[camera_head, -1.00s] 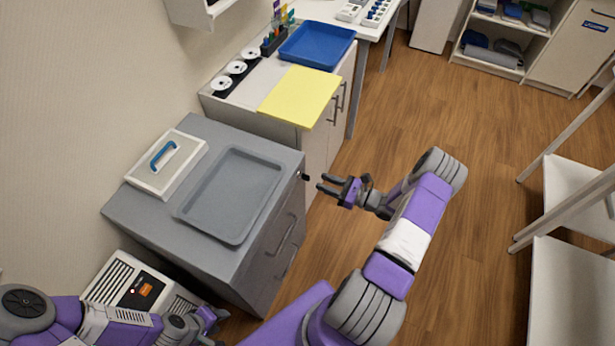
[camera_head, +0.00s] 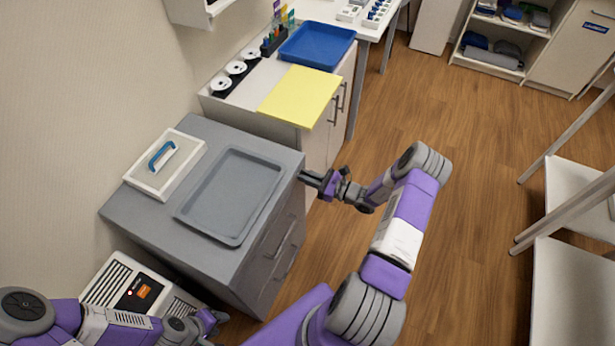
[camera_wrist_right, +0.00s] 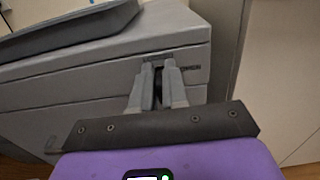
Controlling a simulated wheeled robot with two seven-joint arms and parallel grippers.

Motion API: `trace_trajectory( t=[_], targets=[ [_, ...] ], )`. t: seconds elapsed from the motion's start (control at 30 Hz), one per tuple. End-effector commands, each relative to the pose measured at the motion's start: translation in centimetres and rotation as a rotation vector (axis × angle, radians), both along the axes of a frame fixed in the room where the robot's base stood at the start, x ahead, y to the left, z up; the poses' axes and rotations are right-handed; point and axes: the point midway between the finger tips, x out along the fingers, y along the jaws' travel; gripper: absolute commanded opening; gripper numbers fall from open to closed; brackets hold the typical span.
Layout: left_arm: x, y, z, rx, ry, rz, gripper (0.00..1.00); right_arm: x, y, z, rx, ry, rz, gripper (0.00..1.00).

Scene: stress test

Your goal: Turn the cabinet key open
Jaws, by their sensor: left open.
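The grey cabinet (camera_head: 150,225) stands at centre left, its drawer front facing right. My right gripper (camera_head: 308,178) is at the cabinet's upper front edge, where the key sits. In the right wrist view my right gripper (camera_wrist_right: 159,66) has its two fingers close together against the grey front, with a narrow dark piece, the key (camera_wrist_right: 158,92), between them. The fingers hide most of the key, so its turn angle cannot be told. My left gripper (camera_head: 212,322) is open and empty, low at the left beside the cabinet.
A grey tray (camera_head: 187,212) and a white box with a blue handle (camera_head: 140,178) lie on the cabinet top. A yellow board (camera_head: 300,97) overhangs the cabinet behind. The floor (camera_head: 480,170) at right is clear up to white shelves (camera_head: 575,290).

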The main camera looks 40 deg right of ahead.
Motion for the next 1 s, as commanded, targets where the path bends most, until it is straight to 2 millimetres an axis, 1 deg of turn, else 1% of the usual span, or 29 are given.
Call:
trace_trajectory(
  t=[0.27, 0.47, 0.67, 1.0],
  targets=[
    [0.0, 0.0, 0.0, 0.000, 0.000, 0.000, 0.43, 0.0, 0.0, 0.0, 0.004, 0.002, -0.001, 0.00],
    [0.0, 0.0, 0.2, 0.000, 0.000, 0.000, 0.43, 0.0, -0.1, 0.0, 0.043, 0.023, -0.001, 0.00],
    [0.0, 0.0, 0.7, 0.000, 0.000, 0.000, 0.43, 0.0, -0.2, 0.0, 0.151, 0.078, -0.001, 0.00],
    [0.0, 0.0, 1.5, 0.000, 0.000, 0.000, 0.43, 0.1, -0.4, -0.1, 0.427, 0.222, -0.001, 0.00]
  ],
)
